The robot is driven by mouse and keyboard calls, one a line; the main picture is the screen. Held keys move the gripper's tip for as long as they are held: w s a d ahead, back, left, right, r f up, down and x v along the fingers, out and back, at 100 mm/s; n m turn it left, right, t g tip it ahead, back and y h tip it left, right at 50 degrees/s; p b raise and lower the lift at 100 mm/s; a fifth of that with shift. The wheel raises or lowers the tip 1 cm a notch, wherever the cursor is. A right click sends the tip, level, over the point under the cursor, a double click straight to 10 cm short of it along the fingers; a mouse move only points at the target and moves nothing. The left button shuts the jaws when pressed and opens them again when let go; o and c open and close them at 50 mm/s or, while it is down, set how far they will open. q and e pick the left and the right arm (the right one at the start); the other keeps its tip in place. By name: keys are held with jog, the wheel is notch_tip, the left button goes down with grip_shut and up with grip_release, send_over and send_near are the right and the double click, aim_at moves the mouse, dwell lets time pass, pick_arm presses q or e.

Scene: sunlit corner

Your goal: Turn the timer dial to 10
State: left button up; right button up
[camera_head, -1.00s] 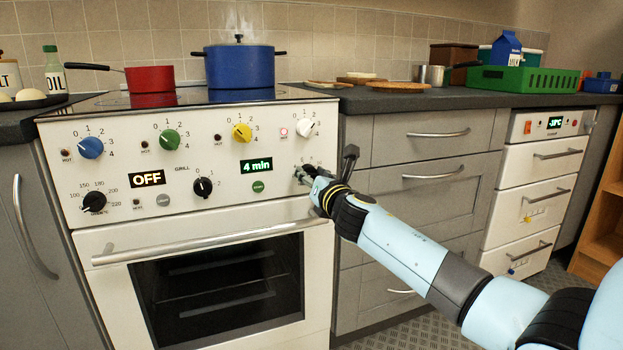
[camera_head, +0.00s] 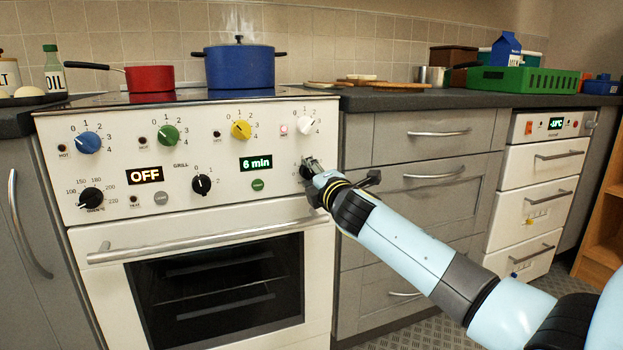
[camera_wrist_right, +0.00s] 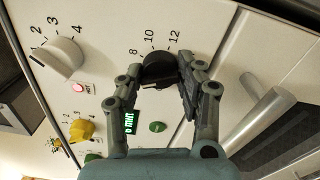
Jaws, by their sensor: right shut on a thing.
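The timer dial (camera_wrist_right: 158,68) is a black knob at the right end of the stove's control panel (camera_head: 120,180). In the right wrist view the numbers 8, 10 and 12 show beside it; its pointer mark is hidden. My right gripper (camera_wrist_right: 160,80) is shut on the dial, with one finger on each side. In the head view my right gripper (camera_head: 308,168) covers most of the dial. The timer display (camera_head: 256,163) reads 6 min in green. My left gripper is not in view.
White (camera_head: 305,125), yellow (camera_head: 241,129), green (camera_head: 168,136) and blue (camera_head: 88,143) knobs line the panel. The oven handle (camera_head: 205,238) runs below. A blue pot (camera_head: 240,66) and a red pan (camera_head: 150,78) stand on the hob.

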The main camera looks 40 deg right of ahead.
jog(key=m, duration=0.2)
jog(key=m+b, duration=0.1)
jog(key=m, duration=0.1)
jog(key=shift+f+m, duration=0.2)
jog(key=shift+m, duration=0.1)
jog(key=m+b, duration=0.2)
jog(key=m, duration=0.5)
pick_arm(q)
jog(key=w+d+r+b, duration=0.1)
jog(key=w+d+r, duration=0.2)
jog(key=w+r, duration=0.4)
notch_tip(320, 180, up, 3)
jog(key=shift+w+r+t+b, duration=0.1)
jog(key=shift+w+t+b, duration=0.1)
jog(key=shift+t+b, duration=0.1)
pick_arm(e)
jog(key=m, duration=0.5)
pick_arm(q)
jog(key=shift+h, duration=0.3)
pick_arm(e)
jog(key=o, duration=1.1)
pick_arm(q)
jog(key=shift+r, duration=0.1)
pick_arm(e)
jog(key=shift+o, duration=0.2)
jog(key=shift+r, duration=0.1)
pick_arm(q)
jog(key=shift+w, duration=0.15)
pick_arm(e)
jog(key=v, duration=1.2)
